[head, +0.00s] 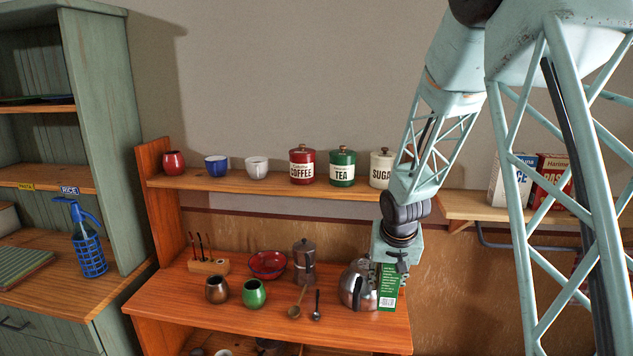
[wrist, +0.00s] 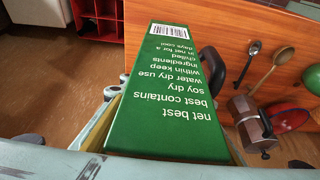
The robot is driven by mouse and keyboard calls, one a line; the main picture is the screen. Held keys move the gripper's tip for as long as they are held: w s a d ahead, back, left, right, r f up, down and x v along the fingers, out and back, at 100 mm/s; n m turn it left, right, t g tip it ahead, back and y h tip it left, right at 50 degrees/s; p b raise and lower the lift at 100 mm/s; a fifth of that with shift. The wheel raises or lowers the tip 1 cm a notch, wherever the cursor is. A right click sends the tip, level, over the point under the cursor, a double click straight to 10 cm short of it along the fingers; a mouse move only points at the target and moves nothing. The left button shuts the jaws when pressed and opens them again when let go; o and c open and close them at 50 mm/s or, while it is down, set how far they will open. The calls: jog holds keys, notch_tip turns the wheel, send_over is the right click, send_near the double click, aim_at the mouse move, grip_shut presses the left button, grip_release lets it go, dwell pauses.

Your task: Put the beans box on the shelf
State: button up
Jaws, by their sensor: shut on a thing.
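The green box (head: 388,288) with white text and a barcode, which I take for the beans box, is in my gripper (head: 390,266). It fills the middle of the wrist view (wrist: 165,110), with a gripper finger along each side. My gripper points down over the right end of the orange counter, next to the kettle (head: 355,285). I cannot tell whether the box touches the counter. A wooden wall shelf (head: 465,207) at the right carries a blue-and-white box (head: 512,180) and a red pasta box (head: 552,180). The green cabinet at the left has a shelf (head: 45,178) with pasta and rice labels.
An upper shelf (head: 235,180) holds cups and red, green and white canisters (head: 302,165). A blue siphon bottle (head: 88,245) stands in the cabinet. My arm hides part of the right side.

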jog(key=shift+n, duration=0.8)
jog(key=shift+s+d+f, duration=0.1)
jog(key=shift+s+f, duration=0.25)
jog(key=shift+f, duration=0.75)
jog(key=shift+s+d+f, duration=0.1)
jog(key=shift+s+f, duration=0.2)
jog(key=shift+f, duration=0.85)
jog(key=shift+s+d+f, duration=0.1)
jog(key=shift+s+f, duration=0.25)
jog(key=shift+f, duration=0.75)
jog(key=shift+w+r, duration=0.1)
jog(key=shift+r, duration=0.05)
